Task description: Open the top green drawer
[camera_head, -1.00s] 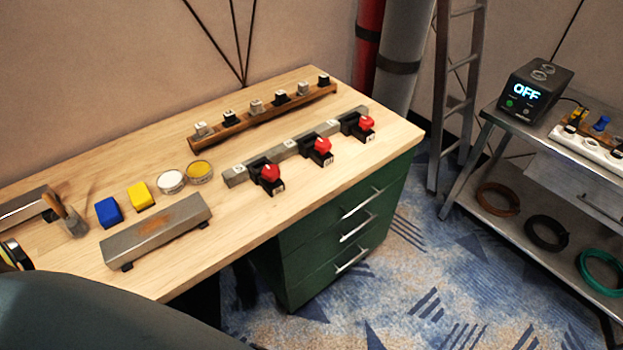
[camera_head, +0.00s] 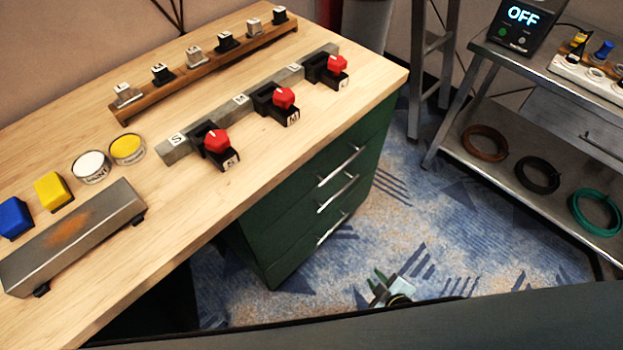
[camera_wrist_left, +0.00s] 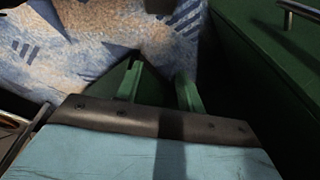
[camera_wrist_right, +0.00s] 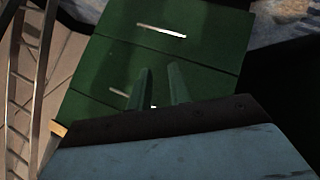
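The green drawer unit (camera_head: 290,225) stands under the workbench with three shut drawers. The top drawer's metal bar handle (camera_head: 342,166) is unobstructed in the head view. My right gripper (camera_head: 390,284) shows at the bottom, in front of the unit and apart from it. In the right wrist view its two fingers (camera_wrist_right: 158,85) are parted and empty, pointing at the green drawer fronts; one handle (camera_wrist_right: 162,31) is clear and another is partly behind a finger. My left gripper is out of the head view; its fingers (camera_wrist_left: 160,88) are parted and empty, with a handle (camera_wrist_left: 300,12) at upper right.
The wooden benchtop (camera_head: 270,165) carries red knobs (camera_head: 284,98), blocks and a grey metal bar (camera_head: 75,235), and overhangs the drawers. A metal cart (camera_head: 500,175) with cable coils stands at the right, beside a ladder (camera_head: 425,70). Carpeted floor between them is open.

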